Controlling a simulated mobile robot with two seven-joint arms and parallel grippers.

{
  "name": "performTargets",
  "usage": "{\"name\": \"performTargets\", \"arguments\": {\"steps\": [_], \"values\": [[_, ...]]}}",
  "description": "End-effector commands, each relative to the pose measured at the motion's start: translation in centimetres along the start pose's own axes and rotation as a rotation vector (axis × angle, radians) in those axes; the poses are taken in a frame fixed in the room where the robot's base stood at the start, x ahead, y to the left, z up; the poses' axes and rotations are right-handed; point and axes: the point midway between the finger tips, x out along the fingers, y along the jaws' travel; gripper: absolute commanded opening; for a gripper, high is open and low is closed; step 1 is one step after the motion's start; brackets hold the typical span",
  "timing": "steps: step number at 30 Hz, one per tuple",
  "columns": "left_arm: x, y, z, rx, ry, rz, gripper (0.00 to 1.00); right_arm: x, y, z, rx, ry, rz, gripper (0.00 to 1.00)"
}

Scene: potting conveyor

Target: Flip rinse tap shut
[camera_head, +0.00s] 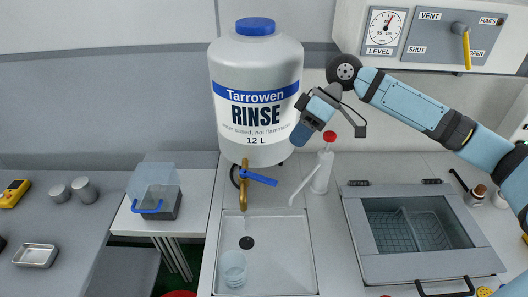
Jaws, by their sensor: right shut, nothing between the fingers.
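A white rinse tank (256,90) with a blue cap and a "Tarrowen RINSE 12 L" label stands at the back, above the sink. At its base is the brass rinse tap (243,190), its spout pointing down over the sink. The tap's blue lever (262,180) sticks out sideways to the right, tilted slightly down. My right gripper (303,134) is shut and empty, in front of the tank's lower right side. In the picture it is above and right of the lever, apart from it. My left gripper is not in view.
A white squeeze bottle with a red cap (330,139) stands just right of the tap. A clear cup (233,267) stands in the sink (282,245). A grey lidded basin (358,235) is at the right. A vent panel (431,35) hangs above my right arm.

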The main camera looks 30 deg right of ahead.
Motion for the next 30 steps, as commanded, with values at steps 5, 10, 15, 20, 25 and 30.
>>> {"name": "performTargets", "arguments": {"steps": [5, 10, 15, 20, 25, 30], "values": [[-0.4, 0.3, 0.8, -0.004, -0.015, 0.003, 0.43, -0.6, 0.1, -0.1, 0.006, 0.004, -0.005, 0.0], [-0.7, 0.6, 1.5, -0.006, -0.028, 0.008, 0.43, -0.6, 0.1, -0.1, 0.006, 0.004, -0.005, 0.0], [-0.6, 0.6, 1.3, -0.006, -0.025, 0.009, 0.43, -0.2, 0.0, -0.1, 0.005, 0.004, -0.006, 0.0], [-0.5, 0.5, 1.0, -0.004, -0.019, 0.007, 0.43, 1.9, -0.1, -0.1, 0.005, 0.002, -0.008, 0.0], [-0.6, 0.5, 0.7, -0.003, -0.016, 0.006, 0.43, 5.1, -0.1, -0.1, 0.005, 0.003, -0.007, 0.0], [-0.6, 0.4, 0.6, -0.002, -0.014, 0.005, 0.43, 7.7, -0.1, -0.2, 0.005, 0.004, -0.006, 0.0]]}}
